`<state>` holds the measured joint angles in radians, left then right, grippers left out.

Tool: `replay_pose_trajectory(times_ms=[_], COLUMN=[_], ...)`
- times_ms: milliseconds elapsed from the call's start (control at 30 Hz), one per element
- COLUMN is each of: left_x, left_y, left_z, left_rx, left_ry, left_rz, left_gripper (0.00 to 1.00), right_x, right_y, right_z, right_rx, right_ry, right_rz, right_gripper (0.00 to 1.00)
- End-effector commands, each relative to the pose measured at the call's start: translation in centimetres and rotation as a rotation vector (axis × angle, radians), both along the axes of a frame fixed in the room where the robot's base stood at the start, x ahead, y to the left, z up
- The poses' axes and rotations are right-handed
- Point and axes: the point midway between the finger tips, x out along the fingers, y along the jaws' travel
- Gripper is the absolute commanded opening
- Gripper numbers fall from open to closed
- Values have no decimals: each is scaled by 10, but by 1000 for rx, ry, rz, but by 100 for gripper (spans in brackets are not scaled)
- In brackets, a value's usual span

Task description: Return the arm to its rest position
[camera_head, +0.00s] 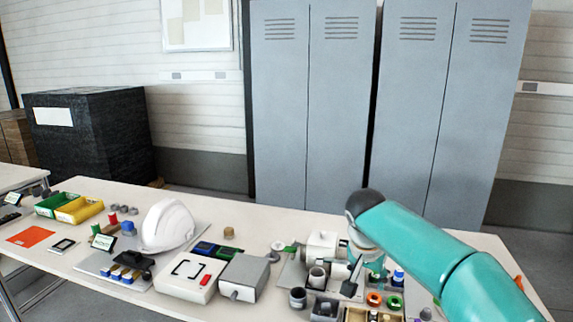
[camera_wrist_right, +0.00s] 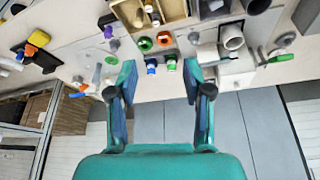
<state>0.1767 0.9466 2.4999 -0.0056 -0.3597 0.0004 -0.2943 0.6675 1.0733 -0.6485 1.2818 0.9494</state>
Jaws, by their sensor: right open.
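My right arm, teal, comes in from the right in the head view and reaches over the right part of the table (camera_head: 250,218). Its gripper (camera_head: 364,276) points down above a group of small parts and partly hides them. In the right wrist view the gripper (camera_wrist_right: 160,78) has its two fingers wide apart with nothing between them. A white helmet shell (camera_head: 168,225) sits left of centre on the table, well away from the gripper. My left gripper does not show.
A white device (camera_head: 190,276) and a grey box (camera_head: 244,275) stand between the helmet and the gripper. A white machine (camera_head: 321,245) and grey cups (camera_head: 298,297) are close left of the gripper. Yellow (camera_head: 79,209) and green bins sit far left. Grey lockers (camera_head: 310,120) stand behind.

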Motion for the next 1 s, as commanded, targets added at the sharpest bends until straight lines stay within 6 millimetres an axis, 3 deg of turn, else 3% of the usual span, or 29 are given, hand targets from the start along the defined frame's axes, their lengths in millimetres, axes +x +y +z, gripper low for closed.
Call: replay_pose_trajectory(times_ms=[100, 267, 467, 567, 767, 900, 1000], left_x=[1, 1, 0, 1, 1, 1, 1], left_y=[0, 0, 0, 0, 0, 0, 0], left_z=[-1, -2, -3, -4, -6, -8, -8], left_rx=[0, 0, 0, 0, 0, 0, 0], left_ry=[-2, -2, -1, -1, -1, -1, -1], left_rz=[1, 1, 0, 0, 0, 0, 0], left_gripper=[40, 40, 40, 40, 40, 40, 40], right_x=[1, -10, -37, -57, -127, -200, -262], right_y=[-22, -40, -54, -55, -41, -14, 14], right_z=[-22, -60, -126, -169, -276, -344, -380], right_rx=[-6, -20, -8, 20, 157, 317, 448], right_ry=[38, 125, 269, 350, 525, 613, 634], right_rz=[-38, -61, -73, -61, 22, 99, 150], right_gripper=[50, 50, 50, 50, 50, 50, 50])
